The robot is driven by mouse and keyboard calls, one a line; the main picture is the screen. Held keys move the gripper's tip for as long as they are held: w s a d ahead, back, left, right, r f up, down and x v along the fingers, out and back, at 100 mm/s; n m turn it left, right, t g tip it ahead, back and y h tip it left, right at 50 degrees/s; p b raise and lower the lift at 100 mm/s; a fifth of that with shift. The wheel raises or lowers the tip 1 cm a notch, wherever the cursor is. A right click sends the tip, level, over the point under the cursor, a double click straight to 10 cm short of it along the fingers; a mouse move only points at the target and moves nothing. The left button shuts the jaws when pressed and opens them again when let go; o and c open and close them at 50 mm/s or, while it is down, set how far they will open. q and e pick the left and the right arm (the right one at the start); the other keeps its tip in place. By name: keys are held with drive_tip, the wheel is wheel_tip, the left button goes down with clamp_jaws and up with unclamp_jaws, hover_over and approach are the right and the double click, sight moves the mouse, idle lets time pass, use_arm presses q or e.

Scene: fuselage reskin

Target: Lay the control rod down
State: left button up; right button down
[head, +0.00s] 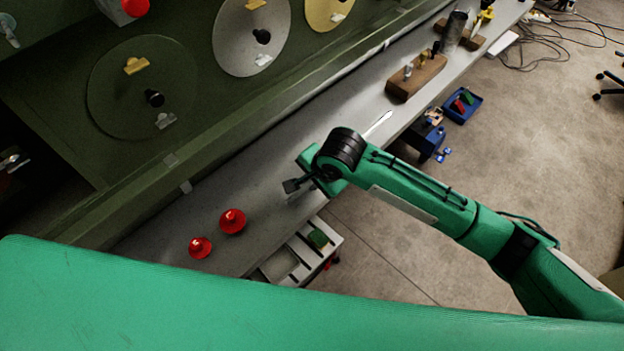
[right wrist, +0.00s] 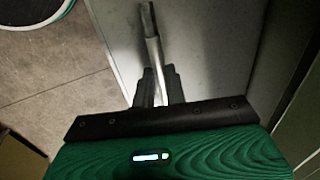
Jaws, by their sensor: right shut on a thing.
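The control rod (right wrist: 154,50) is a thin grey metal rod with a darker far end in the right wrist view. My right gripper (right wrist: 160,82) is shut on it, with one dark finger on each side, and the rod reaches out past the fingertips. I cannot tell whether the rod touches the grey bench top beyond it. In the head view my right gripper (head: 293,186) is over the grey bench (head: 225,192), near its front edge, and the rod is hard to make out there. My left gripper is not in view.
Two red knobs (head: 232,221) stand on the bench left of the gripper. A pale divided tray (head: 293,263) is at the front edge. A wooden block (head: 416,77) and a slim white object (head: 378,123) are further right. A green panel with discs (head: 142,88) rises behind.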

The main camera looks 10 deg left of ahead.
drive_tip(key=c, duration=1.4)
unclamp_jaws()
drive_tip(key=shift+o, duration=0.2)
drive_tip(key=b+v, duration=0.2)
drive_tip(key=v, duration=1.2)
drive_tip(key=shift+f, duration=0.15)
